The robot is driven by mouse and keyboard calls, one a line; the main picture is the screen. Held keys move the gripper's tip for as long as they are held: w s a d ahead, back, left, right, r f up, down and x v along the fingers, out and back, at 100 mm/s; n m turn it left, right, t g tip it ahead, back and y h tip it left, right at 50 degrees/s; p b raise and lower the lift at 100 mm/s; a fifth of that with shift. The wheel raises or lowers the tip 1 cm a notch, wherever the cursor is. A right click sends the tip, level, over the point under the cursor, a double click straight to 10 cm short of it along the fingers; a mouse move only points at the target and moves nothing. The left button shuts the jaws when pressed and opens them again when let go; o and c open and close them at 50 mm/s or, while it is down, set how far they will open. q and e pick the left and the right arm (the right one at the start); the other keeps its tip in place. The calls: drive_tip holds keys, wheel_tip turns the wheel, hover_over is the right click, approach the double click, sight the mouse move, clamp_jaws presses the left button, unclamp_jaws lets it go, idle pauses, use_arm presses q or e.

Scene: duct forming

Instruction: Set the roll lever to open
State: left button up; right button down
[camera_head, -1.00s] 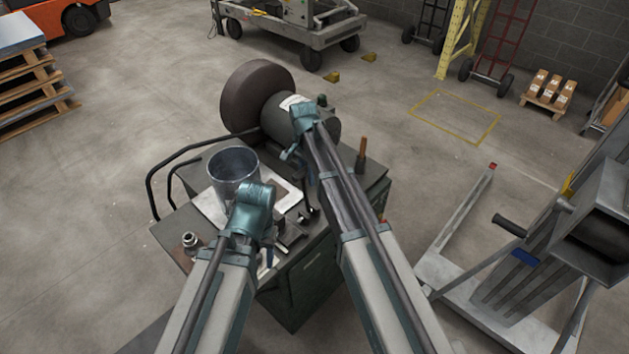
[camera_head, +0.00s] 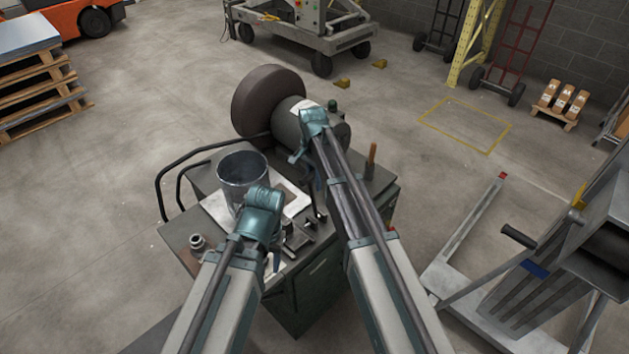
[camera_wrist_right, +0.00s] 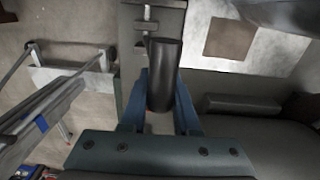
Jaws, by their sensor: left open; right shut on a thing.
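In the right wrist view, a dark, upright cylindrical grip (camera_wrist_right: 163,72), which appears to be the roll lever's handle, stands between the blue fingers of my right gripper (camera_wrist_right: 161,100). The gripper is shut on it. In the head view my right gripper (camera_head: 309,170) is low beside the grey drum of the machine, and my arm hides most of the lever. My left gripper (camera_head: 272,258) is open over the front of the bench (camera_head: 180,237), near small dark tools, and its fingers are partly hidden by its wrist.
A metal bucket (camera_head: 243,170) stands on a pale sheet on the bench. A large brown wheel (camera_head: 268,100) rises behind it. A wooden handle (camera_head: 371,160) stands right of my right arm. A grey lift (camera_head: 545,250) is at the right. The floor between is clear.

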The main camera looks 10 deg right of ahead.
idle(0.3)
drive_tip(key=c, duration=0.7)
unclamp_jaws()
drive_tip(key=shift+o, duration=0.2)
drive_tip(key=shift+r, duration=0.15)
wheel_tip(320, 180, up, 14)
drive_tip(key=p, duration=1.4)
drive_tip(key=shift+w+a+f, duration=0.15)
drive_tip(key=shift+f, duration=0.05)
drive_tip(key=shift+f, duration=0.1)
